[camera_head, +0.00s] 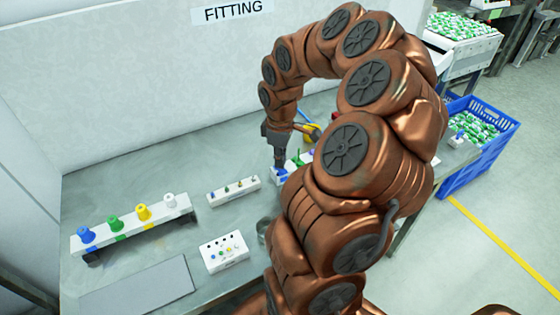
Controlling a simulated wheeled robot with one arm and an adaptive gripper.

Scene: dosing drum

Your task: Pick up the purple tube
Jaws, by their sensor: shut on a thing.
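My gripper (279,162) points down over the left end of a white rack (292,181) on the bench. It is shut on a small blue-to-purple piece (280,174) at its fingertips, mostly hidden. I cannot tell for sure that this is the purple tube, or whether it is clear of the rack. A green piece stands in the rack just right of the gripper. My arm hides the rack's right part.
A long white stand (131,231) carries blue, green, yellow and white fittings. A small block with pegs (234,191) and a white box with coloured dots (225,252) stand between. A grey plate (138,287) lies in front. A blue crate (478,150) is at right.

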